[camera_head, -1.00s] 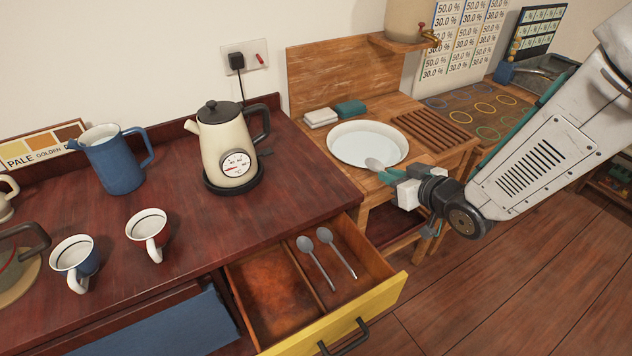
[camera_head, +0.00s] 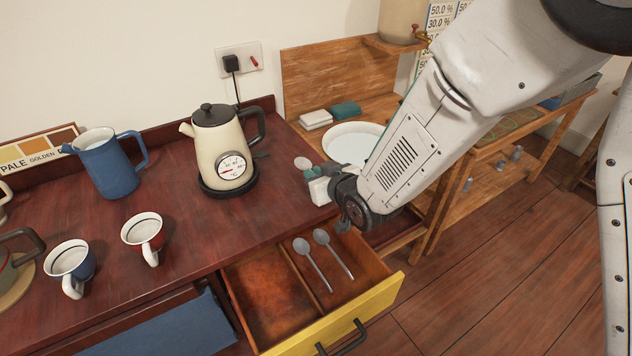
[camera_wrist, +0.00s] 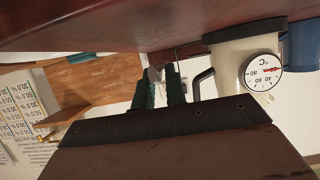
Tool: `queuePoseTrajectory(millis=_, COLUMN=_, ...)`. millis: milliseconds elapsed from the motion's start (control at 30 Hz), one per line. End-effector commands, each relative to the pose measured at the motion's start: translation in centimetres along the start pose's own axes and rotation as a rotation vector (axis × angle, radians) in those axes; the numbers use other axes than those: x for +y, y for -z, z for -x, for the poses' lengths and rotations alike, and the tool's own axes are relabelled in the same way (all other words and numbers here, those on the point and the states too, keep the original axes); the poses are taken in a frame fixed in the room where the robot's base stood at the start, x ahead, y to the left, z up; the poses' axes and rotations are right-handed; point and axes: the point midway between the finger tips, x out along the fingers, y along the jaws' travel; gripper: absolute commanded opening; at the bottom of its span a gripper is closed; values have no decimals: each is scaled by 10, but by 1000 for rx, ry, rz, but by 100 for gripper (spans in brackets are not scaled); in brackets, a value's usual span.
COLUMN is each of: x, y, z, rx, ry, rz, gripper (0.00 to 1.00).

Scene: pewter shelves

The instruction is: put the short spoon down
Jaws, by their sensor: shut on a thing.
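My gripper (camera_head: 309,173) is shut on the short spoon (camera_head: 302,163), whose pale grey bowl points up and away past the fingertips. The gripper is over the right end of the dark red counter, behind the open drawer (camera_head: 373,306). In the wrist view the spoon's bowl (camera_wrist: 155,74) shows between the two green fingers (camera_wrist: 160,88); its handle is mostly hidden. Two grey spoons, one on the left (camera_head: 312,264) and one on the right (camera_head: 334,252), lie in the drawer's right compartment. The left compartment (camera_head: 268,302) is empty.
A cream kettle (camera_head: 222,150) stands left of my gripper. A blue jug (camera_head: 108,165), a blue-and-white cup (camera_head: 70,262) and a red-and-white cup (camera_head: 143,233) stand further left. A white basin (camera_head: 352,146) on the wooden stand is partly hidden by my arm.

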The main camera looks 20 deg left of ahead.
Motion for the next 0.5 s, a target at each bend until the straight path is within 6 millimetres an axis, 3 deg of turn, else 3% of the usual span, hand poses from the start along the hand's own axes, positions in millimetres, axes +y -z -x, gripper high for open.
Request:
queuePoseTrajectory(millis=33, x=2, y=-15, z=-3, rx=-11, ry=-3, rz=-2, gripper=0)
queuePoseTrajectory(millis=100, x=2, y=-23, z=-7, rx=-9, ry=-3, rz=-2, gripper=0)
queuePoseTrajectory(millis=500, x=3, y=-28, z=-9, rx=-5, ry=-3, rz=-1, gripper=0)
